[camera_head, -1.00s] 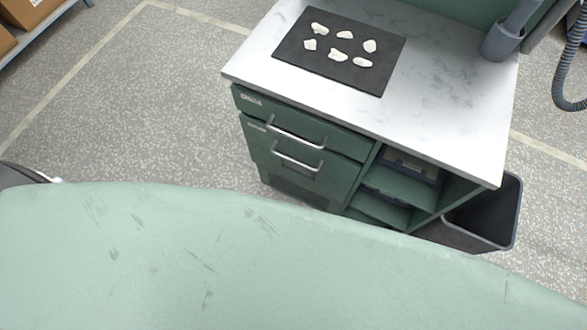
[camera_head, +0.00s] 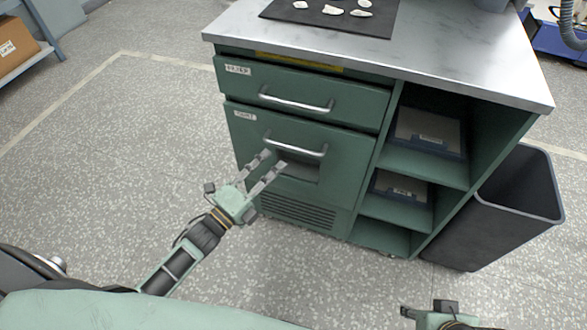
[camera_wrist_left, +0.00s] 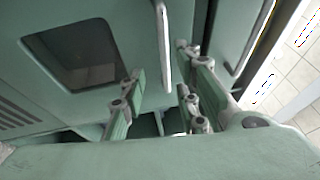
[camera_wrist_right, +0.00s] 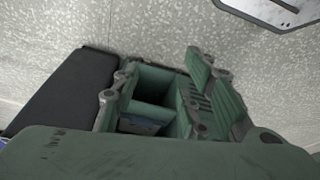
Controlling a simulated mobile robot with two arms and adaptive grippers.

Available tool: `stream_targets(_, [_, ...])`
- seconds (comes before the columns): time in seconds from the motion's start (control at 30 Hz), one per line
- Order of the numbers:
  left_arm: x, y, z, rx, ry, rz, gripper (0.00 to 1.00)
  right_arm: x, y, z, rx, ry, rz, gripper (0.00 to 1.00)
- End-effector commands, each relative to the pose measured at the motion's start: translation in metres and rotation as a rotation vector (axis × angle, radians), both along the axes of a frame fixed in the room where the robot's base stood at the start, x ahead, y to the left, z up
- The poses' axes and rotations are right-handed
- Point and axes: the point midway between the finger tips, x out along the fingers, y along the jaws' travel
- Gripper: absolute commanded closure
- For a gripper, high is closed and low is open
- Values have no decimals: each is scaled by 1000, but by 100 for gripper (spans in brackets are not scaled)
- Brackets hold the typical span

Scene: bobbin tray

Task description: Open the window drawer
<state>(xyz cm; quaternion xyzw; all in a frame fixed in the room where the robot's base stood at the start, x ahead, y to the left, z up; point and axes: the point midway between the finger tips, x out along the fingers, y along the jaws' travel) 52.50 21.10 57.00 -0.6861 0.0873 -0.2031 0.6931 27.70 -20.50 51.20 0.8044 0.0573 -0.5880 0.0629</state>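The window drawer (camera_head: 250,150) is the lower green drawer front of the cabinet, with a dark window pane (camera_wrist_left: 75,45) and a silver bar handle (camera_head: 296,148). It looks shut. My left gripper (camera_head: 275,160) is open in front of this drawer, its fingertips just below and left of the handle in the head view. In the left wrist view the handle (camera_wrist_left: 163,45) shows between the spread fingers; I cannot tell whether they touch it. My right gripper (camera_wrist_right: 163,75) is open and empty; in the head view only part of that arm shows at the bottom right.
Above is another drawer (camera_head: 300,95) with its own handle. Open shelves (camera_head: 420,165) holding boxes are to its right, then a dark bin (camera_head: 510,205). A dark mat (camera_head: 335,22) with pale pieces lies on the countertop (camera_head: 430,60). Floor at left is clear.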

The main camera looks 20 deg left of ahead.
Motion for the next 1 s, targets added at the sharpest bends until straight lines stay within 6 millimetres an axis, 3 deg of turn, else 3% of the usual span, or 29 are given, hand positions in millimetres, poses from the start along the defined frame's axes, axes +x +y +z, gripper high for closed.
stream_targets(0.17, [7,-6,9,22,-43,-12,71,-3,-1,4,0,-5,0,60])
stream_targets(0.6, [63,-32,19,19,-38,-10,71,-2,-1,-3,0,-5,-1,60])
stream_targets(1.0, [70,-35,20,19,-35,-9,73,-3,-1,-4,0,-5,0,60])
